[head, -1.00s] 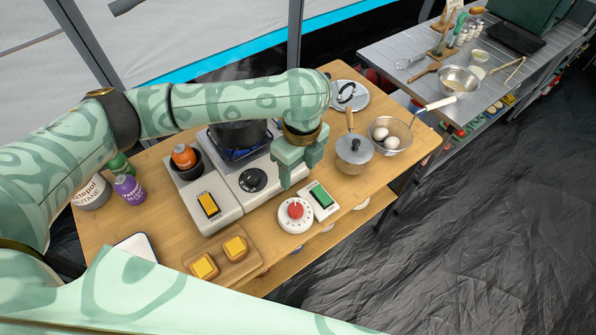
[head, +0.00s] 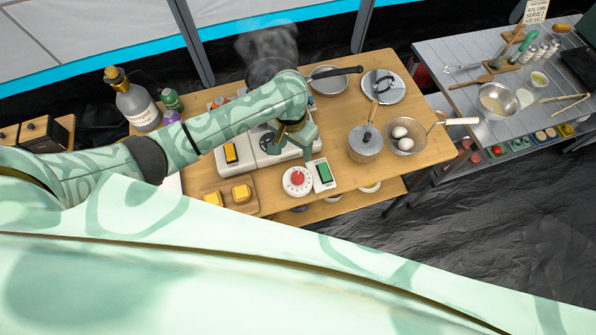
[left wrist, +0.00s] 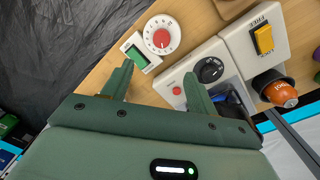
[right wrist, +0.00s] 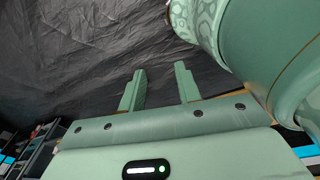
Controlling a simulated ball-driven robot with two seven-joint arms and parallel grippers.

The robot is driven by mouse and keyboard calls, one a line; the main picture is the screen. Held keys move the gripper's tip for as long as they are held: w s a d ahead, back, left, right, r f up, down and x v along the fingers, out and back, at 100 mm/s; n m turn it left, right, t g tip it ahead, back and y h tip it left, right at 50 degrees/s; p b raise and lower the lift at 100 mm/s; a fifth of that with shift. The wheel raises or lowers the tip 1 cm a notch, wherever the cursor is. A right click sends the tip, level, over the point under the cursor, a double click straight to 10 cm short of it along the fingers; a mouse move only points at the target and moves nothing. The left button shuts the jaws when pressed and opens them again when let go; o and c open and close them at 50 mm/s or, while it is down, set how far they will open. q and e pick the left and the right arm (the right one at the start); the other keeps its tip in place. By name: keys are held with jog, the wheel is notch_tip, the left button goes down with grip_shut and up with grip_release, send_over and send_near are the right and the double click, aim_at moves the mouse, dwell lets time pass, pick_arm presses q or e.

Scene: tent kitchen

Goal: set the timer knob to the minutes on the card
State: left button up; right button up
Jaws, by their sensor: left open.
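The white round timer dial (head: 297,181) lies near the front edge of the wooden table, with a red knob (head: 297,178) at its centre. It also shows in the left wrist view (left wrist: 161,20), with the red knob (left wrist: 161,38). My right gripper (right wrist: 161,72) is open and empty over dark floor, out of the head view. A card (head: 536,12) stands at the far right; its print is too small to read surely.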

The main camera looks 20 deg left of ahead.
pick_arm(q)
jog(key=shift+n, duration=0.9)
jog(key=f+b, duration=0.2)
jog(key=f, duration=0.3)
jog(key=f+b, duration=0.3)
jog(key=f, duration=0.3)
jog(key=f+b, duration=0.2)
jog(key=f, duration=0.3)
jog(key=shift+d+f+b, duration=0.2)
jog(key=shift+d+b, duration=0.1)
jog(key=shift+b, duration=0.1)
pick_arm(e)
notch_tip(320, 180, down, 8)
jog(key=s+a, duration=0.1)
jog(key=shift+a, duration=0.15)
jog(key=shift+r, duration=0.1)
pick_arm(q)
jog(key=c, duration=1)
